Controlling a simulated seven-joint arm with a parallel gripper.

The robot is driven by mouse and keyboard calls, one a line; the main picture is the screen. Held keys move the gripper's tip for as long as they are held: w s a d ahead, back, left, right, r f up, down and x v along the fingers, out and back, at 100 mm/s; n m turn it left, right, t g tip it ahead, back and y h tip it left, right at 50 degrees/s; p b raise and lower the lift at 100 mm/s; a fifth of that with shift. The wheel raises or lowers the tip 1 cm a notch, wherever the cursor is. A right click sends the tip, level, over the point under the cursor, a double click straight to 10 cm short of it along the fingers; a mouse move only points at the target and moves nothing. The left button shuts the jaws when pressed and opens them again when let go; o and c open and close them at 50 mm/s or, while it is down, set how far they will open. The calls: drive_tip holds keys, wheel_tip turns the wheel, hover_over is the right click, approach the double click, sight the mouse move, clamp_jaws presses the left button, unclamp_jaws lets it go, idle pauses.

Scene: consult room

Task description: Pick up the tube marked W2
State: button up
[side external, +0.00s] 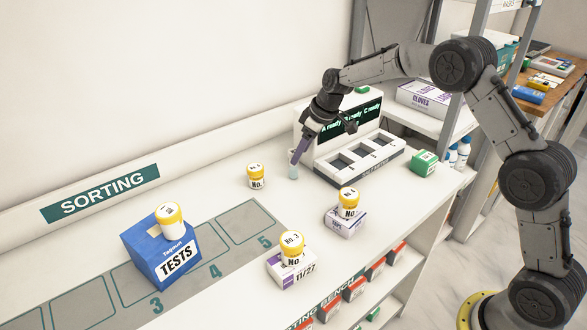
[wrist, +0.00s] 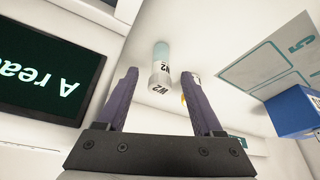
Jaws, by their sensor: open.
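The tube marked W2 (wrist: 160,72) shows in the wrist view as a small cylinder with a pale teal part and a white label reading W2. It lies in the picture between the two purple fingers of my gripper (wrist: 160,88), beyond or near their tips; I cannot tell the exact gap. The fingers are apart and hold nothing. In the side view my gripper (side external: 297,158) points down at the left end of the analyser, and the tube (side external: 293,168) stands on the bench right at the fingertips, partly hidden by them.
The analyser (side external: 312,148) with a lit screen stands just right of the tube. A yellow-lidded jar (side external: 255,177) stands to the left. Other jars sit on a blue TESTS box (side external: 142,257), a white 11/27 box (side external: 283,277) and a small box (side external: 338,228). Bench between them is clear.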

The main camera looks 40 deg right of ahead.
sight(289, 174)
drive_tip(key=shift+x, duration=3.25)
drive_tip(key=shift+s, duration=0.15)
clamp_jaws()
